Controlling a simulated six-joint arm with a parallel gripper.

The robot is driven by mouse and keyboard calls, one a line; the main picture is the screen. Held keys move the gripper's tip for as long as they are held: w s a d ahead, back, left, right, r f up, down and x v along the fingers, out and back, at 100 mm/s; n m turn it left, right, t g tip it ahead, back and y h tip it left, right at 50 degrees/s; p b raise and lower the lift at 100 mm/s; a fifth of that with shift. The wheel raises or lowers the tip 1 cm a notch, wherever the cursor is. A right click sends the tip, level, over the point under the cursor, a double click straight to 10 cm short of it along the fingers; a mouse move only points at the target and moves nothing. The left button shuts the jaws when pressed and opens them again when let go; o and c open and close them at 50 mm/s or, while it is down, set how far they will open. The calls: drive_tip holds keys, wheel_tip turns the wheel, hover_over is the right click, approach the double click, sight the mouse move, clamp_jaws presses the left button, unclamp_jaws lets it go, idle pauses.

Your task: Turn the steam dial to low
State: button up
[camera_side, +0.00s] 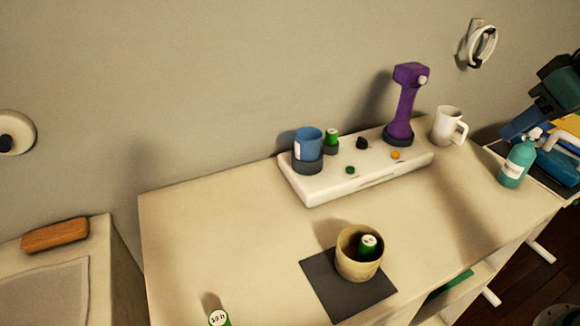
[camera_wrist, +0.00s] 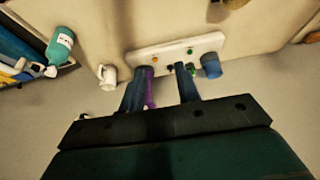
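A white base unit (camera_side: 325,187) lies on the table along the wall. A small black knob (camera_side: 362,143), probably the steam dial, stands on its top; its setting is too small to read. A green button (camera_side: 350,170) and an orange button (camera_side: 395,155) sit in front of it. A purple steamer head (camera_side: 403,100) stands upright at the unit's right end and a blue tank (camera_side: 308,145) at its left. My gripper (camera_side: 518,124) is at the right edge, apart from the unit. In the wrist view its fingers (camera_wrist: 160,90) are spread with a gap, empty; one finger partly covers the unit.
A white mug (camera_side: 447,125) stands right of the unit, and a teal pump bottle (camera_side: 515,162) farther right, near my gripper. A tan cup (camera_side: 358,258) holding a green-and-white can sits on a dark mat (camera_side: 322,285) in front.

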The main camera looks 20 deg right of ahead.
drive_tip(key=w+f, duration=0.2)
drive_tip(key=w, duration=1.3)
approach(364, 139)
drive_tip(key=w+r+v, duration=0.1)
drive_tip(key=v, duration=0.5)
drive_tip(key=shift+w+f+g, duration=0.2)
drive_tip(key=shift+f+g, duration=0.2)
drive_tip(key=shift+f, duration=0.15)
drive_tip(key=x, duration=1.3)
drive_tip(key=shift+f, duration=0.2)
clamp_jaws()
